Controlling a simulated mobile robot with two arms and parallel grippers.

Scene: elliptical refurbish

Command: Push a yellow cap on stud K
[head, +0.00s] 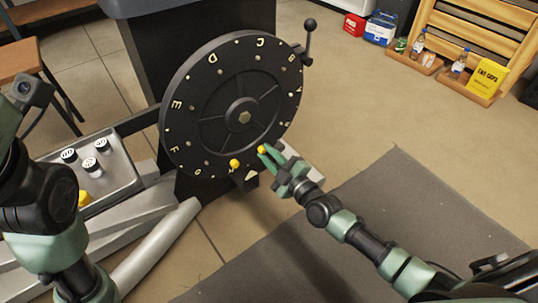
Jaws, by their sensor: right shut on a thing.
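A large dark wheel (190,85) stands tilted, with white letters and small studs around its rim. B, C, D, E and F are readable; I cannot make out a K, and the lower right rim is partly hidden by my right gripper. My right gripper (265,153) is shut on a yellow cap (261,149) at the wheel's lower right edge. I cannot tell whether this cap touches a stud. Another yellow cap (235,163) sits on the lower rim, left of the gripper. My left arm is at the left edge; its fingers are out of view.
A grey tray (120,172) at left holds several black-and-white knobs and a yellow piece (84,198). A lever with a black ball (309,25) sticks out at the wheel's upper right. A wooden rack (475,35) with a yellow "END CAPS" box (487,78) stands at the back right.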

